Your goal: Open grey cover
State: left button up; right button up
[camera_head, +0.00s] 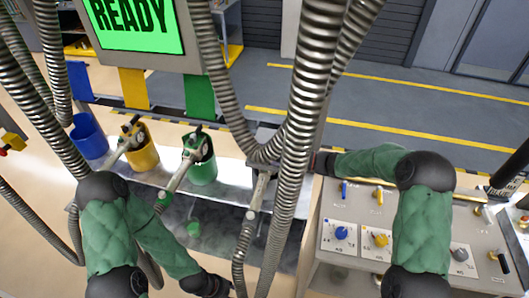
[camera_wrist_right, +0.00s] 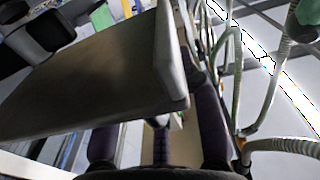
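I cannot pick out the grey cover with certainty. A grey block (camera_head: 265,132) stands right of the green bucket in the head view, largely hidden behind metal hoses. My right gripper (camera_wrist_right: 160,132) shows in the right wrist view with its two dark fingers wide apart and nothing clearly held. A broad grey slab (camera_wrist_right: 95,80) fills much of that view and hides part of one finger. In the head view the tip of my right arm is hidden behind a thick hose. My left gripper (camera_head: 212,287) is at the bottom edge, its fingers not clear.
Blue (camera_head: 88,137), yellow (camera_head: 142,150) and green (camera_head: 203,165) buckets stand in a row, nozzles at the yellow and green ones. A control console (camera_head: 345,265) with knobs is at the right. Thick metal hoses (camera_head: 300,110) hang in front. A screen (camera_head: 135,25) reads READY.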

jog(key=shift+a, duration=0.1)
grip_shut()
jog(key=shift+r, duration=0.1)
